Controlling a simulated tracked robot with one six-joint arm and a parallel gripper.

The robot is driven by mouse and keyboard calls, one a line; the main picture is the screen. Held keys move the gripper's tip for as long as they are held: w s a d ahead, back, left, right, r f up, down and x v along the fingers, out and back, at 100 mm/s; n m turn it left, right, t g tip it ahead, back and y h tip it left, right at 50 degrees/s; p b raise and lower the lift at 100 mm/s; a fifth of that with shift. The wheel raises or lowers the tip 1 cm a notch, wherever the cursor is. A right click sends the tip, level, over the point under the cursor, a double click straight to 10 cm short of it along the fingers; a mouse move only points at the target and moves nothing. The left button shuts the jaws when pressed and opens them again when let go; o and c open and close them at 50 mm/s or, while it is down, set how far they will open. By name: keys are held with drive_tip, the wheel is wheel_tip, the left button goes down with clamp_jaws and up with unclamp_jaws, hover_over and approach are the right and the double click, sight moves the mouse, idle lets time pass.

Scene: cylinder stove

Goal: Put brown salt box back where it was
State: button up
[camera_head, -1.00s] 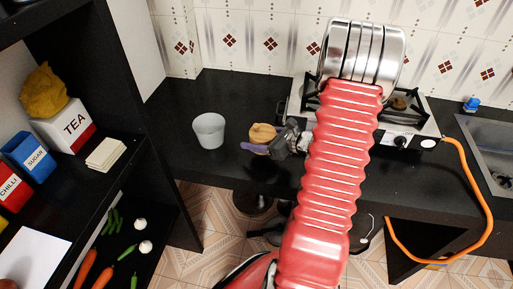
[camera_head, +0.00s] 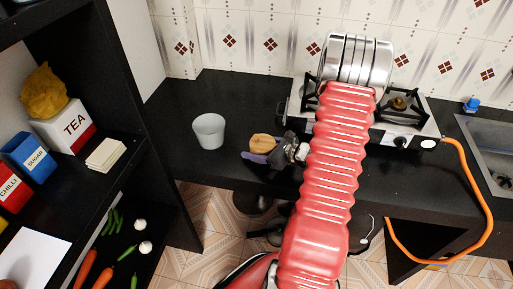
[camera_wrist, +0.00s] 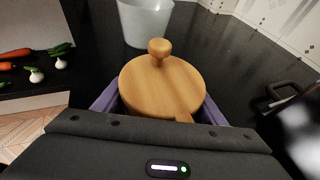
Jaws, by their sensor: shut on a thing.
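The brown salt box (camera_head: 262,142) is a round wooden pot with a knobbed lid, over the black counter to the right of the white cup. In the wrist view the salt box (camera_wrist: 160,85) fills the middle, knob on top, a small wooden tab towards me. My gripper (camera_head: 262,155) has purple fingers on either side of the box. In the wrist view my gripper (camera_wrist: 160,108) is shut on the box, its fingers at the box's left and right. I cannot tell whether the box touches the counter.
A white cup (camera_head: 209,131) stands left of the box. The stove (camera_head: 410,130) is to the right, with an orange hose (camera_head: 470,170). The left shelf holds the tea box (camera_head: 66,127), blue sugar box (camera_head: 30,154) and red chilli box (camera_head: 10,186). The counter's left part is clear.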

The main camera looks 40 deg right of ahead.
drive_tip(key=o, duration=1.3)
drive_tip(key=shift+f, duration=0.1)
drive_tip(key=shift+s+d+r, duration=0.1)
drive_tip(key=shift+s+r, duration=0.1)
drive_tip(key=v, duration=1.1)
drive_tip(key=shift+s+r, duration=0.2)
